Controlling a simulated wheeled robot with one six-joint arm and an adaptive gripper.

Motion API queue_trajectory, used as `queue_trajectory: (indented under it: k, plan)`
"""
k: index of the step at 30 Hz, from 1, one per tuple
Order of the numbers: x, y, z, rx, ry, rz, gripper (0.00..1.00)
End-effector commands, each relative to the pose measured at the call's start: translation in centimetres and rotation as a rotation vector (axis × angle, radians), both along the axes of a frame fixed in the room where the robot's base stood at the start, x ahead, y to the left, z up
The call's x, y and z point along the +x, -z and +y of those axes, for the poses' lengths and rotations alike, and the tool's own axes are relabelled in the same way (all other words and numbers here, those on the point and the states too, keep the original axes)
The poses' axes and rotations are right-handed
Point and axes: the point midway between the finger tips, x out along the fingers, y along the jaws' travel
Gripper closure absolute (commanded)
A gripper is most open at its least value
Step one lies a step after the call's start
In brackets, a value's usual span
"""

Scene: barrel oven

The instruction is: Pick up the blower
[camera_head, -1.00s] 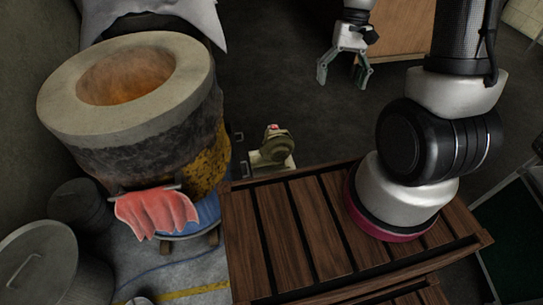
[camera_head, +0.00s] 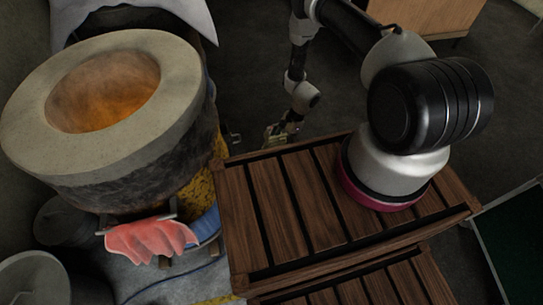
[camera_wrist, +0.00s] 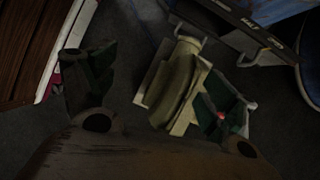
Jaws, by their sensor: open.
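The blower (camera_wrist: 178,84) is an olive-tan device with a rounded housing, lying low in the wrist view, on the dark floor. My gripper (camera_wrist: 157,92) is open, with one dark green finger on each side of the blower. The blower sits nearer the right finger; I cannot tell whether they touch. In the head view my gripper (camera_head: 282,131) is small and low behind the slatted wooden table, and it hides most of the blower there.
The slatted wooden table (camera_head: 283,206) is close in front of the gripper. The round barrel oven (camera_head: 110,180) with a glowing opening stands left, with a red cloth (camera_head: 150,238) on its front. A dark labelled edge (camera_wrist: 232,22) lies beyond the blower.

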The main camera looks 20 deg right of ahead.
Motion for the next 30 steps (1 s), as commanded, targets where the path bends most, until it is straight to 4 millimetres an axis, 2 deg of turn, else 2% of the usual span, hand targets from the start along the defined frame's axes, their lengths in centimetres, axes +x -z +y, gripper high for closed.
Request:
queue_trajectory:
  k: [3,6,10,24,30]
  plan:
    - [2.9,0.2,0.0,-0.026,0.087,-0.038,0.14]
    - [4.1,0.4,-0.2,-0.055,0.168,-0.048,0.14]
    - [4.3,1.5,-0.2,-0.072,0.204,-0.042,0.14]
    - [4.8,7.2,2.5,-0.071,0.201,-0.042,0.14]
    - [4.9,7.6,2.7,-0.071,0.202,-0.042,0.14]
